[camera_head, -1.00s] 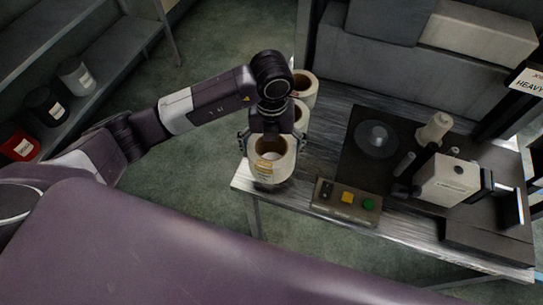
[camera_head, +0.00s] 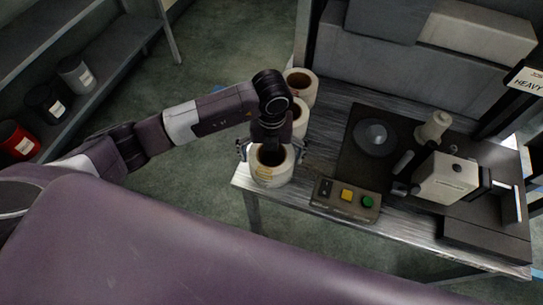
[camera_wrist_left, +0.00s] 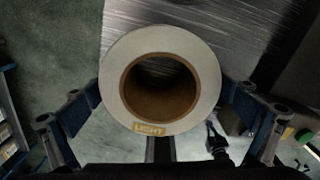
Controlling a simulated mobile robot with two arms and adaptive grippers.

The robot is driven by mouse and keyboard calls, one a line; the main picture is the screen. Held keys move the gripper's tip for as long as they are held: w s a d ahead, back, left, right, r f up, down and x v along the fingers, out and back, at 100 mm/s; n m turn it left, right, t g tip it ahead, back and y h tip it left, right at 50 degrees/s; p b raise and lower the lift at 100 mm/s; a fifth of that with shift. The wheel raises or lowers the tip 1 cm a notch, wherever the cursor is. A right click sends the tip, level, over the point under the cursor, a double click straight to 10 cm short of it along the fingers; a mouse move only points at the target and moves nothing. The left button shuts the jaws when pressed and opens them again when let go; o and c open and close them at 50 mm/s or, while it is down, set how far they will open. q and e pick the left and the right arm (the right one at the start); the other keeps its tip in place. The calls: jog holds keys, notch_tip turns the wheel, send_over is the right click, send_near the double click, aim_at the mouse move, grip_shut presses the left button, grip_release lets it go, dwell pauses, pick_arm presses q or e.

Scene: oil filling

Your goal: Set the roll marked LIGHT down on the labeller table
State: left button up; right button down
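The white label roll (camera_head: 271,178) stands at the front left corner of the labeller table (camera_head: 240,182), its brown core hole facing up. In the left wrist view the roll (camera_wrist_left: 208,75) fills the middle and bears a small yellow tag (camera_wrist_left: 156,128); its lettering is blurred but looks like LIGHT. My left gripper (camera_head: 272,152) is directly above and around the roll. The roll's underside is hidden. My right gripper is not in view.
Two more rolls (camera_head: 300,88) (camera_head: 300,117) stand behind along the table's left edge. A button box (camera_head: 346,199) lies to the right, with the labeller machine (camera_head: 446,178) and a dark disc (camera_head: 375,137) beyond. A shelf with tins (camera_head: 46,104) is at far left.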

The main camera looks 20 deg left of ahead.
pick_arm(q)
jog(key=shift+r, duration=0.2)
jog(key=shift+w+r, duration=0.1)
jog(key=shift+r, duration=0.2)
notch_tip(320, 180, up, 11)
jog(key=b, duration=0.3)
jog(key=shift+r, duration=0.2)
